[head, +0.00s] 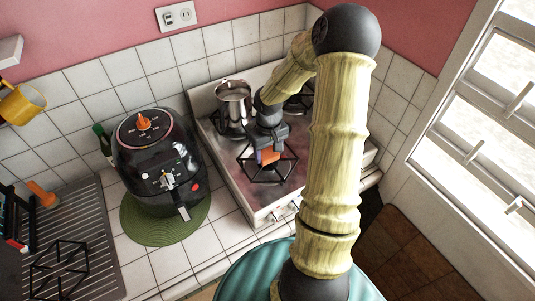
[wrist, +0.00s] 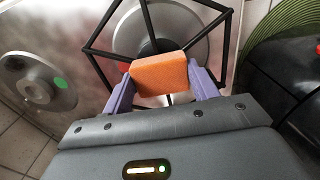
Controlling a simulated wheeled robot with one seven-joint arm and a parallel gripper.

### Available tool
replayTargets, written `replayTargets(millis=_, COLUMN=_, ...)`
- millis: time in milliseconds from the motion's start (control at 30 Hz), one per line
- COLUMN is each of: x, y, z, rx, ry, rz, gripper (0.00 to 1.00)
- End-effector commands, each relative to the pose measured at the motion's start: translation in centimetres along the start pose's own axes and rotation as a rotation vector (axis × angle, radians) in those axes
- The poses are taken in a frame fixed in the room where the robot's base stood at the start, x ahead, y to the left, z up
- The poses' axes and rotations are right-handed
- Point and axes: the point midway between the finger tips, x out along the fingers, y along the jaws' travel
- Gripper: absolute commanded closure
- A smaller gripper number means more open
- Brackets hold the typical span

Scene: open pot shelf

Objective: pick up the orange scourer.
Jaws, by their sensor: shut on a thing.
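The orange scourer (wrist: 160,75) is a small block between the two purple fingers of my gripper (wrist: 162,84) in the wrist view. The fingers touch its left and right sides. In the head view the scourer (head: 269,156) shows as a small orange patch at the end of my gripper (head: 266,158), over the front of the stove. A black wire pan support lies around and beneath it. I cannot tell whether the scourer touches the burner or hangs above it.
The stove (head: 240,185) has a metal pot (head: 234,101) at its back left. A black air fryer (head: 160,165) stands on a green round mat (head: 135,222) to the left. A ridged draining board (head: 85,250) lies farther left. A window is on the right.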

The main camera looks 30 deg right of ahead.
Motion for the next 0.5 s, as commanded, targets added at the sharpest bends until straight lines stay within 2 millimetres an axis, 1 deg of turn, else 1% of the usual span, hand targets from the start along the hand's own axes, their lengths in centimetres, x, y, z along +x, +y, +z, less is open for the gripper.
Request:
replayTargets(millis=167, x=-0.8, y=0.1, z=-0.1, rx=0.001, ry=0.002, rz=0.002, gripper=0.62)
replayTargets(millis=267, x=-2.1, y=0.1, z=-0.1, rx=0.001, ry=0.004, rz=0.003, gripper=0.62)
replayTargets(millis=500, x=-6.8, y=0.1, z=-0.1, rx=0.001, ry=0.005, rz=0.004, gripper=0.62)
